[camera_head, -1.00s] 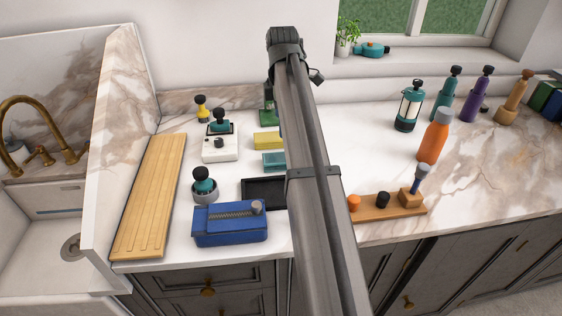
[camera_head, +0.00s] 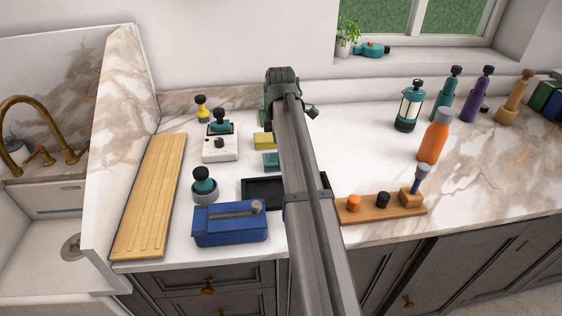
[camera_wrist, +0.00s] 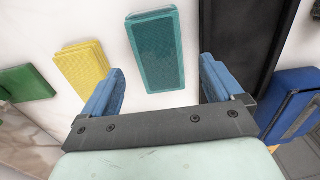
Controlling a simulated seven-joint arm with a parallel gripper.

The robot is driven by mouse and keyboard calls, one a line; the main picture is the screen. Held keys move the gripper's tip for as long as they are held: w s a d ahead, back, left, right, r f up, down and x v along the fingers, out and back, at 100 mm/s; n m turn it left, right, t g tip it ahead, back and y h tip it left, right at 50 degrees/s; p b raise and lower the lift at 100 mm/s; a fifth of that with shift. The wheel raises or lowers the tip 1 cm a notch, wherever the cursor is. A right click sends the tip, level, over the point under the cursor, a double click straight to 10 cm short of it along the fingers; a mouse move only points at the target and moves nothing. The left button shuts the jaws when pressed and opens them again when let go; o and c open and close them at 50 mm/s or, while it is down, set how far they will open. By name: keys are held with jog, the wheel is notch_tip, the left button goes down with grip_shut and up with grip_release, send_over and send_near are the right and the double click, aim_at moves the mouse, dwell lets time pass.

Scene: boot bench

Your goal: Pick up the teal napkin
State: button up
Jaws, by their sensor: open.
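The teal napkin (camera_wrist: 155,50) is a flat folded rectangle lying on the white counter. In the wrist view it sits ahead of my gripper (camera_wrist: 160,88), between the lines of its two blue fingers. The fingers are spread apart and nothing is between them; the napkin looks apart from them. In the head view a part of the teal napkin (camera_head: 271,161) shows left of my arm, which covers its right side. My fingers are hidden in the head view.
A yellow folded piece (camera_wrist: 82,66) and a green one (camera_wrist: 27,82) lie left of the napkin in the wrist view. A black tray (camera_head: 262,191) is close on its other side. A blue box (camera_head: 229,224) stands in front. A wooden board (camera_head: 150,195) lies at left.

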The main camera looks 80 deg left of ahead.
notch_tip(320, 180, down, 4)
jog(key=shift+w+f, duration=0.1)
jog(key=shift+c, duration=0.2)
jog(key=c, duration=1)
jog(key=shift+r, duration=0.2)
